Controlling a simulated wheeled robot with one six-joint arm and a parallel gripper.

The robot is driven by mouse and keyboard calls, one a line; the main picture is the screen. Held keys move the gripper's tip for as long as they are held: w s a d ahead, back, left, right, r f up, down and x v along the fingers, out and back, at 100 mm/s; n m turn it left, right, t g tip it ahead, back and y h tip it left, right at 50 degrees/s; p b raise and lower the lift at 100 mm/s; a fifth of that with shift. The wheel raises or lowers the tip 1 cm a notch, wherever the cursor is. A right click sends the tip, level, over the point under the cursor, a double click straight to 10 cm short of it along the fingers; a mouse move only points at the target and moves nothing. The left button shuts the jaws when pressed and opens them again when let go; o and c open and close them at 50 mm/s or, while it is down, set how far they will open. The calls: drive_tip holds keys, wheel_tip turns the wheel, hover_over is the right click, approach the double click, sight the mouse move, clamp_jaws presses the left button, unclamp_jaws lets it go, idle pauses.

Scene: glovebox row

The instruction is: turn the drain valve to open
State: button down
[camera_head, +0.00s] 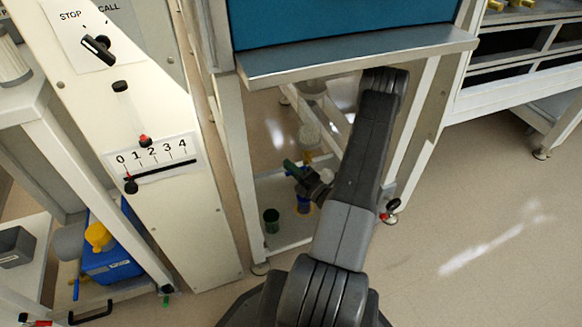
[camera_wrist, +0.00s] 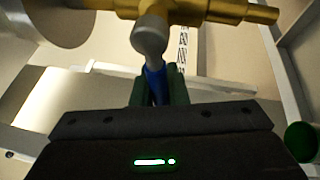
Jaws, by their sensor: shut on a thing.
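The drain valve has a brass body (camera_wrist: 200,10) across the top of the wrist view, with a grey rounded hub (camera_wrist: 150,36) and a blue lever (camera_wrist: 154,82) extending from it. In the head view, a little of the brass (camera_head: 307,157) shows under the bench. My gripper (camera_wrist: 159,92) is shut on the blue lever, with one green finger on each side. In the head view my gripper (camera_head: 300,173) is beneath the bench, partly hiding the valve. The lever's full angle is hard to tell.
A metal ledge (camera_head: 360,56) lies above my arm, and white frame legs (camera_head: 238,160) stand close by. A white panel with a 0–4 slider scale (camera_head: 155,160) stands left. Open floor lies right.

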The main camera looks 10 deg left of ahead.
drive_tip(key=w+d+f+n+g+h+b, duration=0.1)
drive_tip(key=w+d+f+n+h+b, duration=0.1)
drive_tip(key=n, duration=0.8)
drive_tip(key=shift+d+f+h+b, duration=0.65)
drive_tip(key=shift+f+h, duration=0.75)
drive_tip(key=shift+f, duration=0.45)
drive_tip(key=shift+n+g, duration=0.3)
drive_tip(key=c, duration=1.4)
unclamp_jaws()
drive_tip(key=shift+c, duration=0.2)
drive_tip(key=shift+w, duration=0.1)
